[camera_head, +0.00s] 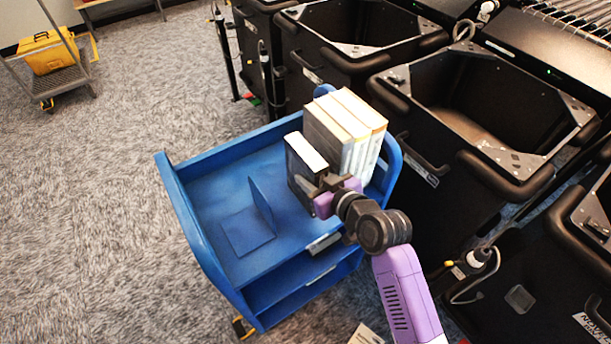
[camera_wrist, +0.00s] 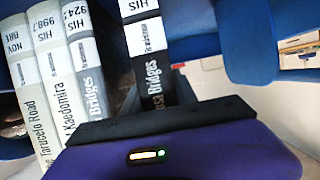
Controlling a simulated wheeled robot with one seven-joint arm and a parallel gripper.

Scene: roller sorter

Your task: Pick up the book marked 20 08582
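A dark book (camera_head: 303,163) with pale page edges stands on the blue cart at the left end of a row of books. In the wrist view it seems to be the black-spined book (camera_wrist: 148,60) with a white HIS label and the word Bridges. The number 20 08582 is not readable on any spine. My gripper (camera_head: 322,187) is right at this book's near side, overlapping its lower spine. In the wrist view the dark gripper edge (camera_wrist: 160,122) covers the spine's bottom. The fingertips are hidden, so I cannot tell whether they grip the book.
Several paler books (camera_head: 345,125) stand close on the right; their labelled spines (camera_wrist: 62,75) are left in the wrist view. A blue bookend (camera_head: 262,205) stands on the open left part of the cart (camera_head: 185,215). Black bins (camera_head: 460,150) stand right of the cart.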

